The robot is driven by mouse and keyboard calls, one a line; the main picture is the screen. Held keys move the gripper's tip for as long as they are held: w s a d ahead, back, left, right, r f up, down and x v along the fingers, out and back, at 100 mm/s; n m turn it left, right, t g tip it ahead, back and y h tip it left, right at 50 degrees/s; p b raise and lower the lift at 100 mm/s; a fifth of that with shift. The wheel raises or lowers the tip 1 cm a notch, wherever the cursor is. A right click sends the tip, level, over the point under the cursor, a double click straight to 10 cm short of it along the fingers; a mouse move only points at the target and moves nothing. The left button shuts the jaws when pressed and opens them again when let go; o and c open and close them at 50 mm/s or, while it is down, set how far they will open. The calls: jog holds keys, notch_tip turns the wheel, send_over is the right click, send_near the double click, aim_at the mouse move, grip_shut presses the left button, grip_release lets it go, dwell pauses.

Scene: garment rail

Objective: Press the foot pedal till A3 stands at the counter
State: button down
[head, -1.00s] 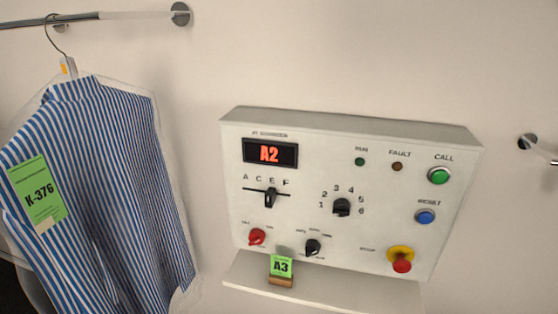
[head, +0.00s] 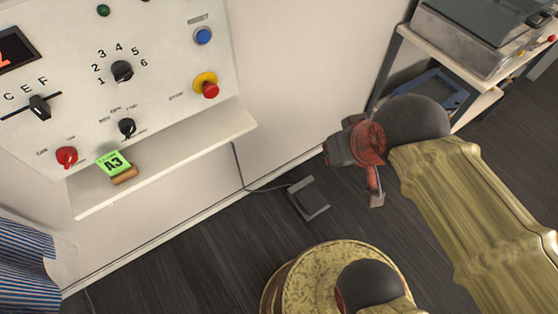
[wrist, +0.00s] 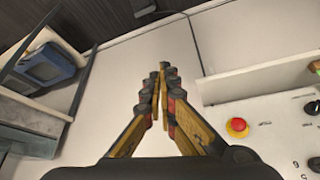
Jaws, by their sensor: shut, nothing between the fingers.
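The foot pedal (head: 309,198) is a dark grey box with a lighter edge on the floor by the wall, with a cable running up the wall. My gripper (head: 376,200) is in the air to its right in the head view, apart from it. Its fingers (wrist: 161,70) are shut and empty in the wrist view. A small grey shape at the top of the wrist view may be the pedal; I cannot tell. The control panel (head: 185,55) has a red display (head: 12,48), mostly cut off. A green tag reading A3 (head: 113,163) stands on the shelf.
The panel's shelf (head: 205,143) juts out at left. A shelved stand (head: 398,62) with a machine and a blue tray is at right. The striped shirt (head: 25,270) hangs at lower left. Dark floor surrounds the pedal.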

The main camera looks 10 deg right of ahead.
jog(key=w+d+f+g+b, duration=0.1)
jog(key=w+d+f+g, duration=0.35)
jog(key=f, duration=0.85)
jog(key=w+d+f+m+g+b, duration=0.1)
jog(key=w+f+g, duration=0.1)
jog(key=w+f, duration=0.9)
jog(key=w+d+f+g, duration=0.3)
jog(key=w+f, duration=0.1)
jog(key=f, duration=1.2)
jog(key=s+d+f+n+b, duration=0.1)
jog(key=s+d+f, duration=0.1)
jog(key=f, duration=2.2)
jog(key=s+d+f+b, duration=0.1)
jog(key=d+f, duration=0.2)
jog(key=f, duration=2.2)
jog(key=w+d+f+n+t, duration=0.1)
jog(key=w, duration=0.4)
jog(key=w+d+f+t, duration=0.1)
jog(key=w+d, duration=0.1)
jog(key=w, duration=0.4)
jog(key=shift+f+n+t, duration=0.25)
jog(key=shift+n+t, duration=0.1)
jog(key=shift+n, duration=0.05)
jog(key=shift+w+f, duration=0.1)
